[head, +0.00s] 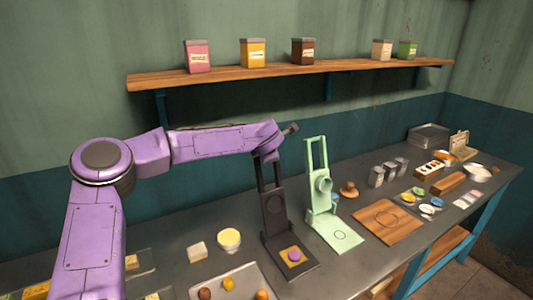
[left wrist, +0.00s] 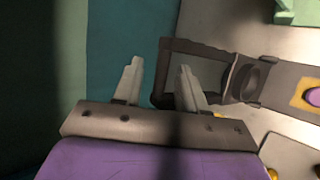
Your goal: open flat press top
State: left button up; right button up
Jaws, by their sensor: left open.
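The dark flat press (head: 274,225) stands on the table with its top (head: 272,203) raised upright above its base. A purple piece (head: 294,255) lies on a yellow square on the base. The top's open handle frame and round plate (left wrist: 244,78) show in the left wrist view. My left gripper (head: 291,129) is at the upper end of the raised top. In the left wrist view my left gripper (left wrist: 160,82) is open, with the frame's end bar appearing between its fingers. I cannot tell whether they touch it. My right gripper is not in view.
A light green press (head: 321,190) stands open close on the right. A tray (head: 225,285) with small coloured pieces, a yellow round item (head: 229,239) and a pale block (head: 197,251) are near the base. A wooden board (head: 388,221) lies further right. A wooden shelf (head: 300,71) runs above.

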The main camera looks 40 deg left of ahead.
pick_arm(q)
jog(key=b+v, duration=0.3)
jog(key=v, duration=0.7)
jog(key=shift+s, duration=0.15)
jog(key=shift+d+r, duration=0.1)
jog(key=shift+r, duration=0.1)
